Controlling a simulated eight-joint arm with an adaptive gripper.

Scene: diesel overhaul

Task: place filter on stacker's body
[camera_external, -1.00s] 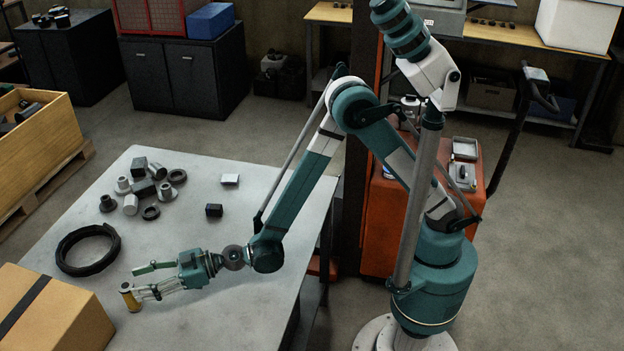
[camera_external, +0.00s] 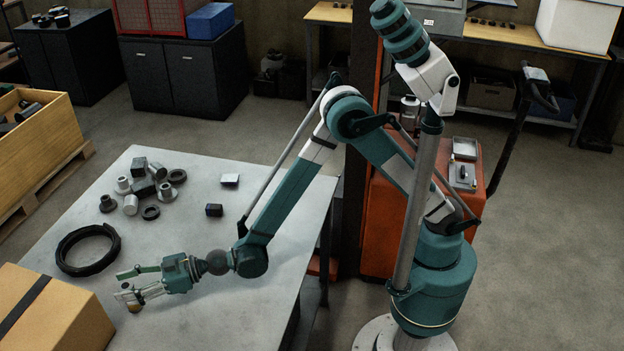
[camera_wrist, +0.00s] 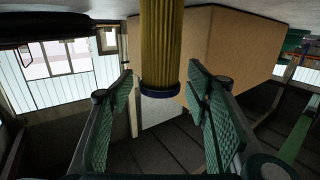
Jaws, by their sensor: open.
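The filter is a yellow pleated cylinder with a dark blue end ring. It stands on the grey table near the cardboard box, and only a small part of the filter (camera_external: 134,307) shows past my fingers in the external view. In the wrist view the filter (camera_wrist: 161,45) lies between the two fingers, with a gap on each side. My gripper (camera_external: 127,283) is open and low over the table, and it also shows in the wrist view (camera_wrist: 160,80). The stacker's orange body (camera_external: 386,228) stands on the floor right of the table, partly behind my arm.
A cardboard box (camera_external: 60,312) sits close to the gripper at the front left. A black ring (camera_external: 88,250) lies behind the gripper. A tray and small items sit on the stacker (camera_external: 464,150).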

